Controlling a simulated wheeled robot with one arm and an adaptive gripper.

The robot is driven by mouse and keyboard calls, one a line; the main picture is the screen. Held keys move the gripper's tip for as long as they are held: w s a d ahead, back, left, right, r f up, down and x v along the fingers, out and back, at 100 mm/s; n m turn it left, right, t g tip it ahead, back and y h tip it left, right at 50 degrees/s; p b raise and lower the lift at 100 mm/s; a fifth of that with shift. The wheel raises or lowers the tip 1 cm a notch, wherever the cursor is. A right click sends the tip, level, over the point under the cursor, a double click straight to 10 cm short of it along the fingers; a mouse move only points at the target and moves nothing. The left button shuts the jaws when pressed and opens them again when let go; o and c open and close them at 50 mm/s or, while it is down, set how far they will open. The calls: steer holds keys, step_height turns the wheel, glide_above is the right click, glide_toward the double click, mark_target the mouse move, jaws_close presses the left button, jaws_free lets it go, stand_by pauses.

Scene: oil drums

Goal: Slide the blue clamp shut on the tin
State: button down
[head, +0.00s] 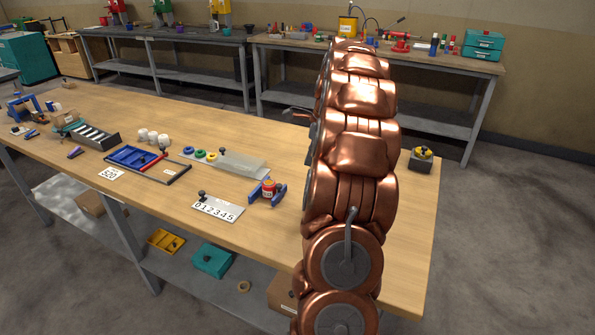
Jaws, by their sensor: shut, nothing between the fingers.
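A small red tin (268,189) with a pale label stands near the front edge of the wooden bench. The blue clamp (280,194) has blue parts on the left and right of the tin. Whether they touch the tin is too small to tell. My gripper (292,112) shows only as a small grey tip at the left of my copper arm, which hides the rest. It looks shut and empty, behind the clamp and tin in the picture and apart from them.
A number plate (218,208) lies left of the clamp. Behind it is a grey board (240,163) with coloured rings. A blue tray (133,157) is farther left. A dark block with a yellow top (421,158) stands at right.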

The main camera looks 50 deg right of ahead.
mark_target(279, 191)
steer(key=p+x, duration=0.2)
steer(key=x, duration=0.7)
steer(key=shift+a, duration=0.1)
steer(key=w+p, duration=0.1)
steer(key=w+a, duration=0.1)
steer(key=shift+w+a+f+p, duration=0.15)
steer(key=shift+w+a+p, duration=0.15)
steer(key=shift+a+p, duration=0.05)
steer(key=shift+w+a+f, duration=0.1)
steer(key=shift+w+a, duration=0.2)
steer(key=shift+w, duration=0.2)
steer(key=shift+w+a, duration=0.4)
steer(key=shift+w, duration=0.4)
